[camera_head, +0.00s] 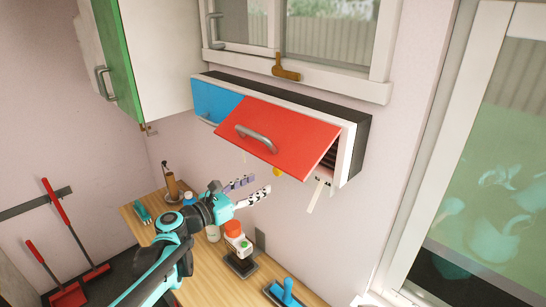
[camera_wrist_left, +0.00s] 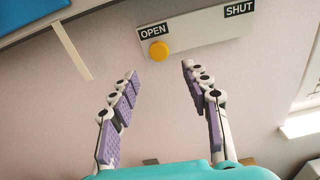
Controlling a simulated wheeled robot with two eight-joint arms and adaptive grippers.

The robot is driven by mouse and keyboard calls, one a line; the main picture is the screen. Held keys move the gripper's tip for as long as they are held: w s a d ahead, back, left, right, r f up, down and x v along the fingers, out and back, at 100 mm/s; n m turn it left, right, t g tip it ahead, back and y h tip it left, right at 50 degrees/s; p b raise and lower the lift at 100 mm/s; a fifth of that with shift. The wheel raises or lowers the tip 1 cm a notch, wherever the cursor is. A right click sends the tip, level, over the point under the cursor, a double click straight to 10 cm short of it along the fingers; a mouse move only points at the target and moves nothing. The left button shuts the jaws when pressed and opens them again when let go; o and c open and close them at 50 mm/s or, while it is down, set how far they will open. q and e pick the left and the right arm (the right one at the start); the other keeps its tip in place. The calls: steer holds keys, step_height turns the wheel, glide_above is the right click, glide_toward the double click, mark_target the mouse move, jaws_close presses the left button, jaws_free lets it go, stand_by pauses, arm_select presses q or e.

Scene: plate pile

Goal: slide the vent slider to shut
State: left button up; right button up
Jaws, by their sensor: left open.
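The vent slider is a yellow round knob (camera_wrist_left: 158,51) on a pale plate (camera_wrist_left: 200,32) on the wall. The knob sits at the plate's left end, just below the OPEN label (camera_wrist_left: 153,31). The SHUT label (camera_wrist_left: 239,9) is at the plate's right end. In the head view a bit of the yellow knob (camera_head: 278,172) shows under the red cabinet door, which hides most of the plate. My left gripper (camera_head: 259,185) is open and empty, with its fingers (camera_wrist_left: 160,69) pointing toward the knob, which appears between and beyond the fingertips. My right gripper is not seen.
A wall cabinet with a red tilted door (camera_head: 285,135) and a blue door (camera_head: 212,100) overhangs the vent. Below, a wooden counter (camera_head: 212,270) holds a red-and-white bottle-like item (camera_head: 236,240) and a blue-handled tool (camera_head: 285,292). A window (camera_head: 497,170) is at right.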

mark_target(276, 171)
arm_select(q)
steer(key=shift+n, duration=0.3)
steer(key=x, duration=0.5)
steer(key=r+x, duration=0.1)
steer(key=x, duration=0.1)
steer(key=shift+w+d+r, duration=0.1)
steer(key=shift+w+d, duration=0.05)
steer(key=shift+w, duration=0.15)
steer(key=shift+d, duration=0.25)
jaws_close()
